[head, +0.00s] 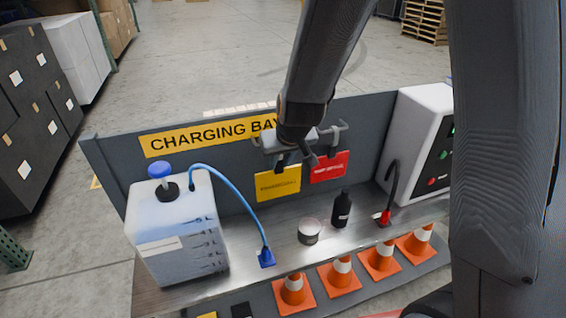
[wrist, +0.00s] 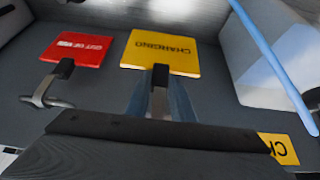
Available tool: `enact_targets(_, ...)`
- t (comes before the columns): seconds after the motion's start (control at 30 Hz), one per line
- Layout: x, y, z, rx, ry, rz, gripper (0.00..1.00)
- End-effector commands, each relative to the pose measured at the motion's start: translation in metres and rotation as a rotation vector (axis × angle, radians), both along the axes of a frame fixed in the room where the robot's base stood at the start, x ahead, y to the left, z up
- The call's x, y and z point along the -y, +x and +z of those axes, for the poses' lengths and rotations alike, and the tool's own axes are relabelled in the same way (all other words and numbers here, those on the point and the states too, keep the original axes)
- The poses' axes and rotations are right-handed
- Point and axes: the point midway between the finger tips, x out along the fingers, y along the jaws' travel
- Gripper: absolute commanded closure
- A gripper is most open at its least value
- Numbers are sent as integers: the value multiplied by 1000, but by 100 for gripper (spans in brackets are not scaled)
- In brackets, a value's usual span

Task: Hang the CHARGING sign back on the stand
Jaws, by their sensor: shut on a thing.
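The yellow CHARGING sign (head: 278,184) is in front of the grey back panel, left of the red sign (head: 330,168). My gripper (head: 284,157) is above the yellow sign and shut on its dark top tab. In the wrist view, the yellow sign (wrist: 162,52) extends beyond my fingertips (wrist: 160,92); its lettering appears upside down. The red sign (wrist: 78,49) hangs by a dark tab from a grey hook (wrist: 42,96). In the head view my wrist hides part of the hook area, so I cannot tell whether the yellow sign touches a hook.
The metal bench (head: 285,252) holds a white jug (head: 175,235) with a blue hose (head: 240,195), a small tin (head: 309,232), a black bottle (head: 342,210) and a white charger box (head: 412,135). Orange cones (head: 342,274) line the front.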

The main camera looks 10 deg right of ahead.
Motion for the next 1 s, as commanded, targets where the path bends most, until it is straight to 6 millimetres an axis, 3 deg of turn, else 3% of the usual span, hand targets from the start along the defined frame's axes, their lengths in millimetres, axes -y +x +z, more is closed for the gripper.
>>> enact_targets(0.73, -9, 54, 1, 0, 0, -4, 100)
enact_targets(1.0, -9, 55, -19, 1, 0, -4, 100)
